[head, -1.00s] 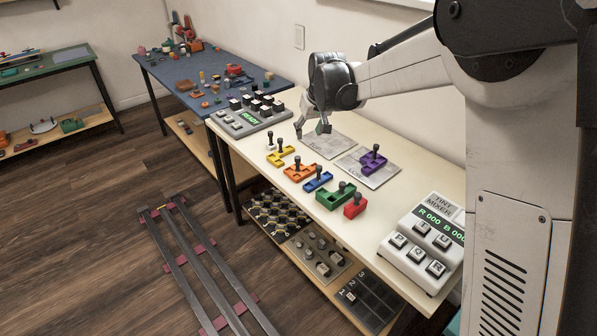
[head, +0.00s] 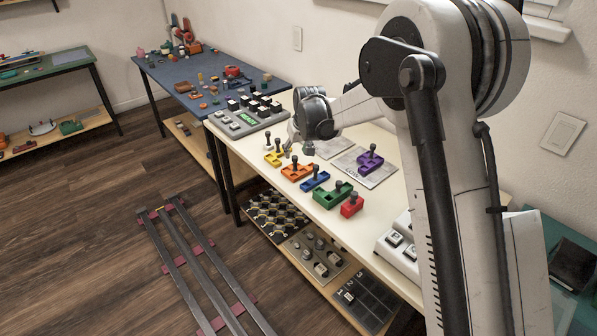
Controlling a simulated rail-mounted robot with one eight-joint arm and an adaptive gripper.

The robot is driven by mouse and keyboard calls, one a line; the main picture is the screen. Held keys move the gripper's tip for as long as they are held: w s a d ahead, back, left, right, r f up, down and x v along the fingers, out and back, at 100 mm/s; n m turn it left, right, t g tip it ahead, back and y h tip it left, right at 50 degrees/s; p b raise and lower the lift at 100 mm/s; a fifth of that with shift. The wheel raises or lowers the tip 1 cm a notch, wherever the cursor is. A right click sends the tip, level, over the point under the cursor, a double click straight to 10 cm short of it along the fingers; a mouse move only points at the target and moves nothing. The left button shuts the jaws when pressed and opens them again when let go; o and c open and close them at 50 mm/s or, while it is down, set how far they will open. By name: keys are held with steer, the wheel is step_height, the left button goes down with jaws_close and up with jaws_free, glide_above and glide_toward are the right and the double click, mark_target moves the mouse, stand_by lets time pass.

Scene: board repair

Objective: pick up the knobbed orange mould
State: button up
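The orange mould (head: 296,172) with a dark knob stands on the cream table, between the yellow mould (head: 273,158) and the blue mould (head: 315,181). My gripper (head: 298,150) hangs pointing down just behind the orange and yellow moulds. It is small and partly hidden by its own wrist, so I cannot tell how far its fingers are apart. No mould is seen lifted in it. The orange mould appears to rest on the table.
Green (head: 333,195) and red (head: 351,206) knobbed moulds stand in the same row. A purple mould (head: 369,161) sits on a grey plate (head: 352,172) behind. A keypad box (head: 247,121) is at the far left end, and the tint mixer (head: 394,250) is partly hidden by my arm.

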mark_target(295, 157)
steer(key=x, duration=0.4)
steer(key=shift+f, duration=0.45)
jaws_close()
